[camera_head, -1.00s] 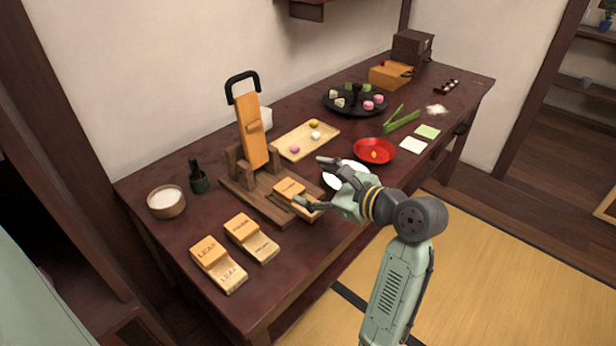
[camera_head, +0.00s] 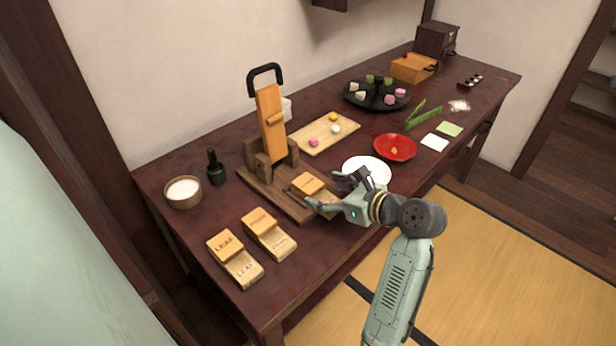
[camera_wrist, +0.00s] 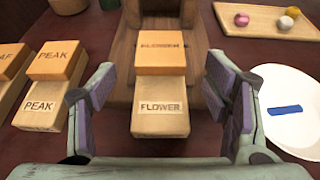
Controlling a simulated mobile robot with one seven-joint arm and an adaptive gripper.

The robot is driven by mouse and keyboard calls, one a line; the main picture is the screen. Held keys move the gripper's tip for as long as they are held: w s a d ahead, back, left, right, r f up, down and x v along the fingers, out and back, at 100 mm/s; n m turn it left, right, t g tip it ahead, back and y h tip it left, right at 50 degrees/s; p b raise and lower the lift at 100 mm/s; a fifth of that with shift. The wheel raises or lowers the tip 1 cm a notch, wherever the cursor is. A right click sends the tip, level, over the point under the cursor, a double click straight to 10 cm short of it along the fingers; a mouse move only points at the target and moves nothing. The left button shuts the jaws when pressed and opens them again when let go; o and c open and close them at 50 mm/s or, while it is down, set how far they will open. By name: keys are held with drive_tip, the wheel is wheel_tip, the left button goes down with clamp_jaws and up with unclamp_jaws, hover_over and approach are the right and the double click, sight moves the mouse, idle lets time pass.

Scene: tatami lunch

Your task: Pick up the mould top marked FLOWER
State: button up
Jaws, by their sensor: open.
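The FLOWER mould shows in the wrist view as two wooden parts. The orange-brown top (camera_wrist: 160,54) carries the word FLOWER and sits toward the back, on the paler base (camera_wrist: 160,118), also marked FLOWER. In the head view the top (camera_head: 308,184) lies on the dark wooden press stand, with the base partly hidden by my gripper. My gripper (camera_head: 322,190) is open and empty. In the wrist view its padded fingers (camera_wrist: 166,86) stand either side of the mould, apart from it.
The press stand (camera_head: 262,187) has an upright orange lever (camera_head: 270,122). PEAK (camera_wrist: 58,62) and LEAF (camera_head: 226,244) moulds lie to the left. A white plate (camera_wrist: 296,130) with a blue strip is close on the right. A sweets board (camera_head: 345,130) stands behind.

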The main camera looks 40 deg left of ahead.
sight(308, 185)
drive_tip(key=shift+x, duration=1.35)
drive_tip(key=shift+c, duration=0.4)
drive_tip(key=c, duration=1.1)
drive_tip(key=shift+c, duration=0.2)
